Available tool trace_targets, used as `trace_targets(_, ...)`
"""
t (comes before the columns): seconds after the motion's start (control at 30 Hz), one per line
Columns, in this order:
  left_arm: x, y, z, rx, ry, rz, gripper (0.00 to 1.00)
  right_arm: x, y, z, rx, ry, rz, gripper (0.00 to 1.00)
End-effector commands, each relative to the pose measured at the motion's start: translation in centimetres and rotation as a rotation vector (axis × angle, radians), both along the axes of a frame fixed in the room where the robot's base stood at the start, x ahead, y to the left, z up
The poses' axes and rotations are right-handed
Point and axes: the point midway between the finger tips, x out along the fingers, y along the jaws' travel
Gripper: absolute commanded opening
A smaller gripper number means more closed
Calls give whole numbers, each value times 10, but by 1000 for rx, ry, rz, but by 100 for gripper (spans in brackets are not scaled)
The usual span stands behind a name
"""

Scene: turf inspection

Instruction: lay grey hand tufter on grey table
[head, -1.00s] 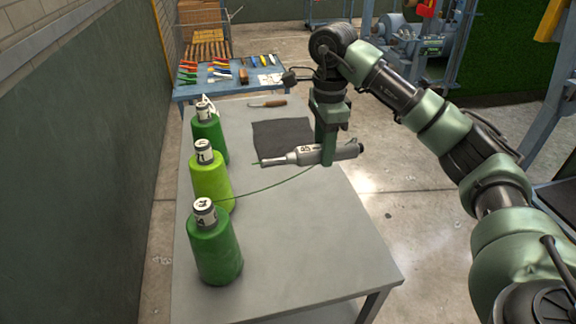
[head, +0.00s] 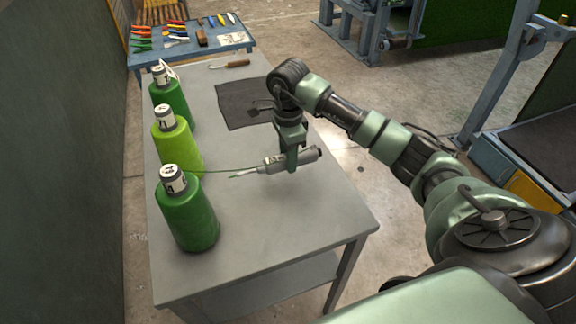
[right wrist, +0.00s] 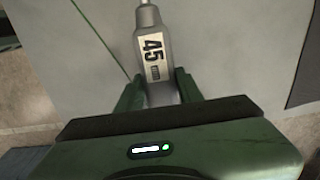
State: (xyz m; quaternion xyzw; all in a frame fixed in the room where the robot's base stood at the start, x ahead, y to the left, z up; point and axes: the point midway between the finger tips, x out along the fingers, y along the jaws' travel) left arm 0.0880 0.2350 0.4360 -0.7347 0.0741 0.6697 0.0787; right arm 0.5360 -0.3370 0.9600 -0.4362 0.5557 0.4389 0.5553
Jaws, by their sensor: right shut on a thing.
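The grey hand tufter (head: 298,161) is in my right gripper (head: 291,164), which is shut on its body. In the head view it is over the front half of the grey table (head: 265,215), its thin tip pointing left. I cannot tell for sure whether it touches the top. A green yarn runs from the tip towards the cones. In the right wrist view the tufter (right wrist: 154,55) shows a "45" label between the two fingers of the gripper (right wrist: 158,90), with the table (right wrist: 230,50) below. My left gripper is not in view.
Green yarn cones (head: 188,213) stand along the table's left side. A dark cloth (head: 240,103) and a wooden-handled tool (head: 230,64) lie further back. A blue table (head: 172,55) with tools is behind. The table's front middle is clear.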

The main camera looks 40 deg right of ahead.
Motion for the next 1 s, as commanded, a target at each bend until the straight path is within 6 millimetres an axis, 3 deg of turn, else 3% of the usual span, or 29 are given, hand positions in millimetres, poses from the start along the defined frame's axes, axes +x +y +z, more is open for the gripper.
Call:
trace_targets(0.17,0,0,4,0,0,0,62,0,0,-11,1,-1,-1,0)
trace_targets(0.4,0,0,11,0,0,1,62,0,0,-43,1,-1,-1,0)
trace_targets(0.77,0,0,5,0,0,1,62,1,0,-49,-1,-3,0,0)
trace_targets(0.8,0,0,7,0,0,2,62,0,0,-48,-1,-2,0,47)
trace_targets(0.83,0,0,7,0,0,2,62,0,0,-48,-1,-2,0,56)
trace_targets(1.0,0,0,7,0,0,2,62,0,0,-48,0,-1,0,58)
